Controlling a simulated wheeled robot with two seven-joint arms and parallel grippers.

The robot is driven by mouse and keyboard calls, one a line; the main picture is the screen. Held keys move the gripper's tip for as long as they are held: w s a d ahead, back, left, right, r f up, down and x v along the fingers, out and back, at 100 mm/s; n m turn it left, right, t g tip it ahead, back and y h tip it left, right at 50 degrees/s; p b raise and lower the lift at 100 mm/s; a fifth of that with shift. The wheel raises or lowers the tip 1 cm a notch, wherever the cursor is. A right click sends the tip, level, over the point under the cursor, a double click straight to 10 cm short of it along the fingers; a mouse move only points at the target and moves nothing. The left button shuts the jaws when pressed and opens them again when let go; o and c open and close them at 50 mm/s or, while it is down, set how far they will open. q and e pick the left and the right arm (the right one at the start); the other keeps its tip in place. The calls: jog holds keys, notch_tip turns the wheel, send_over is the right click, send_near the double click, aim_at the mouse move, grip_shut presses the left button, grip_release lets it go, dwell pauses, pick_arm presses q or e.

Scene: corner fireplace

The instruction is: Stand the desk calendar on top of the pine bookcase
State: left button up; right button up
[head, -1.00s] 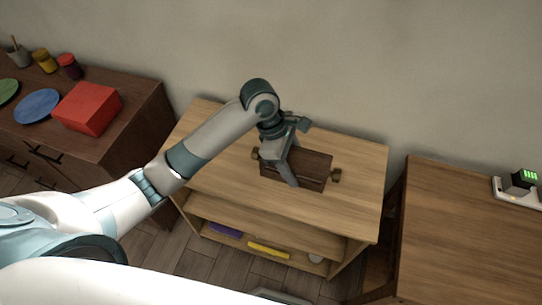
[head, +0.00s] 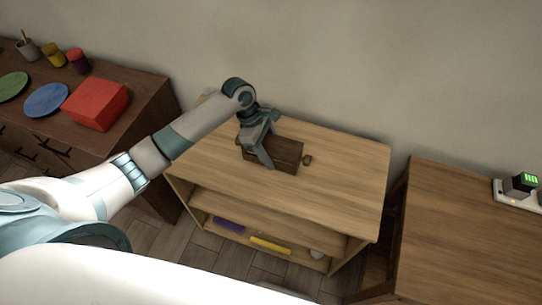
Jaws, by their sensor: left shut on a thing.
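The pine bookcase (head: 345,185) stands against the wall in the middle of the head view, its light wooden top bare apart from what I hold there. The desk calendar (head: 287,154) is a dark brown wooden block with a small brass-like knob at its end. My left gripper (head: 262,149) is shut on it, toward the back left of the bookcase top. The fingers cover part of the calendar's left side. I cannot tell whether its base touches the top. My right gripper is not in view.
On the bookcase's shelves lie a purple item (head: 229,224) and a yellow item (head: 270,245). A dark cabinet at left bears a red box (head: 96,104), a blue plate (head: 46,100), a green plate (head: 12,87) and jars. A brown table (head: 465,235) stands at right. The bookcase top's right side is free.

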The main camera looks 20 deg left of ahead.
aim_at(271, 157)
pick_arm(q)
jog(key=shift+w+a+f, duration=0.15)
jog(key=shift+w+a, duration=0.05)
jog(key=shift+a, duration=0.05)
jog(key=shift+f+p, duration=0.55)
jog(key=shift+f, duration=1.45)
jog(key=o, duration=1.2)
jog(key=shift+f, duration=0.1)
